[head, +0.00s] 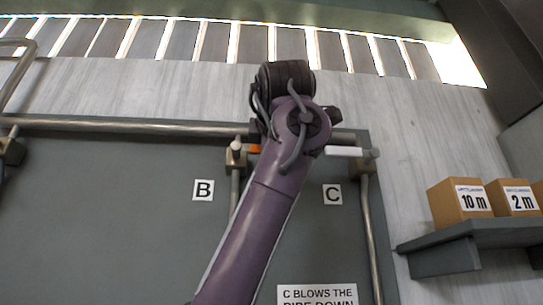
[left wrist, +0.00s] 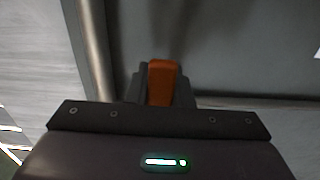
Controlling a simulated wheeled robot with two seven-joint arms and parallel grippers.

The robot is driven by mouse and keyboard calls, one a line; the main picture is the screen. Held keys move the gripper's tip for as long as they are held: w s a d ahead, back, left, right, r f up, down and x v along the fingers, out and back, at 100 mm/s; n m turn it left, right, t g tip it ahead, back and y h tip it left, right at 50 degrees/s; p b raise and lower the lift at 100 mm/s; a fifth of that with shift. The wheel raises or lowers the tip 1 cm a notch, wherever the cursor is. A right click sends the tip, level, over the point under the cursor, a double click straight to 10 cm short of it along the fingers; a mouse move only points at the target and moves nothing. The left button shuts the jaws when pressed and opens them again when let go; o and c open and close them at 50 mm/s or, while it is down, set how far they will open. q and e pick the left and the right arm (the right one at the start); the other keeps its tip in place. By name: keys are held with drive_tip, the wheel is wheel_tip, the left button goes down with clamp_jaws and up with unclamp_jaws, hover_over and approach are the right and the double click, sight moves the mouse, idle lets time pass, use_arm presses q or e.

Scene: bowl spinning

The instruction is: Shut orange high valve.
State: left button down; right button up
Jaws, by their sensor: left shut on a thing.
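The orange valve handle (head: 254,148) shows as a small piece beside the pipe in the head view, left of my purple arm. In the left wrist view the orange handle (left wrist: 162,82) stands between the two dark fingers of my left gripper (left wrist: 162,88). The left gripper is shut on it. In the head view my arm and wrist cover most of the handle and its valve. My right gripper is in neither view.
A horizontal pipe (head: 110,125) runs along the dark panel (head: 100,220). Labels B (head: 203,190) and C (head: 332,194) sit below. A white handle (head: 344,151) is right of my arm. Boxes marked 10 m (head: 460,203) and 2 m (head: 515,200) stand on a shelf (head: 465,240).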

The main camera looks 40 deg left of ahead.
use_arm(q)
drive_tip(key=shift+r+n, duration=0.15)
drive_tip(key=shift+n, duration=0.15)
drive_tip(key=c, duration=1.3)
unclamp_jaws()
drive_tip(key=shift+s+d, duration=0.1)
drive_tip(key=b+v, duration=0.2)
drive_tip(key=v, duration=0.5)
drive_tip(key=shift+s+d+b, duration=0.2)
drive_tip(key=shift+s+b, duration=0.05)
drive_tip(key=shift+b, duration=0.05)
drive_tip(key=shift+w+a, duration=0.1)
